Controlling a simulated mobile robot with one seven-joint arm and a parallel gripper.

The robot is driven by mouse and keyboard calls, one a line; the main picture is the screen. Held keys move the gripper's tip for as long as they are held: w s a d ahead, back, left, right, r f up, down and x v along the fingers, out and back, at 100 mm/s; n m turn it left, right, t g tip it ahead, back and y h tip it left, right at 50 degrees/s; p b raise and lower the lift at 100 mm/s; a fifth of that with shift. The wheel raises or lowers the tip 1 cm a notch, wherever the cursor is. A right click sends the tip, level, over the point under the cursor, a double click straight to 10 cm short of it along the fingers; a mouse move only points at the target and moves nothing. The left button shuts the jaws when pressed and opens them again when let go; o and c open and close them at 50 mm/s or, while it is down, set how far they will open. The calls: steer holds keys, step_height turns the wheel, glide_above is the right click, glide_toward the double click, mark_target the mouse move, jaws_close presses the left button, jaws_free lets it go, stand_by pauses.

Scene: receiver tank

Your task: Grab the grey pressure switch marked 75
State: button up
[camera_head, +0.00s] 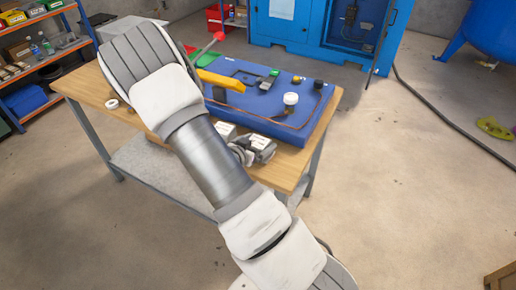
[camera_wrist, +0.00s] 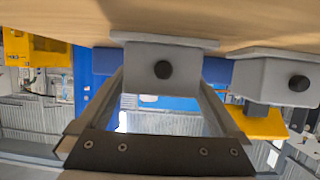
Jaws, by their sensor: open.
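Two grey switch boxes stand on the wooden bench. One grey box (camera_wrist: 146,82) with a round black port lies between the fingers of my gripper (camera_wrist: 160,92) in the wrist view, which shows the bench upside down. My gripper is open, with a finger on each side of this box; I cannot tell whether they touch it. The second grey box (camera_wrist: 275,80) is to the right, outside the fingers. In the head view, the grey boxes (camera_head: 260,143) with pale tops are partly hidden by my arm. The marking 75 is not readable on either.
A blue panel (camera_head: 310,104) on the bench (camera_head: 288,172) carries a yellow part (camera_head: 220,81), a white-topped fitting (camera_head: 290,99) and black knobs. A white ring (camera_head: 112,104) lies at the bench's left. A blue cabinet (camera_head: 284,31) stands behind. The floor to the right is mostly clear.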

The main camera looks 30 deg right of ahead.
mark_target(259, 142)
steer(key=c, duration=1.5)
steer(key=shift+r, duration=0.15)
steer(key=shift+w+r, duration=0.1)
steer(key=shift+r, duration=0.4)
steer(key=r, duration=0.1)
steer(key=r+p, duration=0.1)
steer(key=r, duration=0.1)
steer(key=shift+s+d+r, duration=0.15)
steer(key=shift+s+r, duration=0.05)
steer(key=shift+r, duration=0.05)
steer(key=shift+s+d+r+p, duration=0.5)
steer(key=shift+s+d+r, duration=0.6)
steer(key=shift+s, duration=0.45)
steer(key=shift+s+d+r+p, duration=0.45)
steer(key=shift+s+d+r, duration=0.65)
steer(key=shift+s, duration=0.4)
steer(key=shift+s+d+r+p, duration=0.5)
steer(key=shift+s+d+r, duration=0.55)
steer(key=shift+s, duration=0.5)
